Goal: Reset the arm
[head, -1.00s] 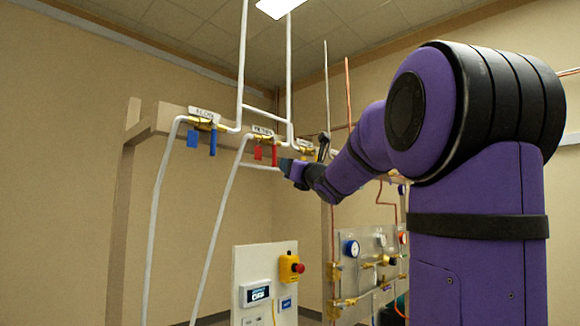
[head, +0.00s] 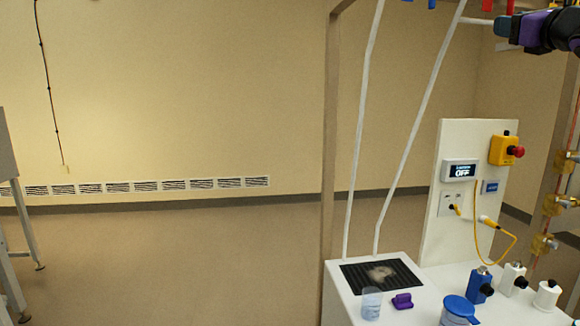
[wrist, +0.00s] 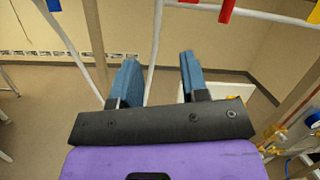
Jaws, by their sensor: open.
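My gripper (wrist: 160,78) is open and empty in the wrist view. Its two blue fingers stand apart, with the wall, floor and a white pipe behind them. In the head view only the end of my arm shows at the top right edge, with my gripper (head: 502,27) partly in view near a red valve handle. Whether it touches anything there I cannot tell. Most of my arm lies outside the head view.
A white bench (head: 345,308) at the lower right bears a black mat (head: 358,278), a beaker (head: 371,303), a purple item (head: 402,301), a blue-lidded jar (head: 460,308) and small bottles. A panel (head: 440,225) with a yellow-and-red button stands behind. White pipes (head: 360,130) rise nearby.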

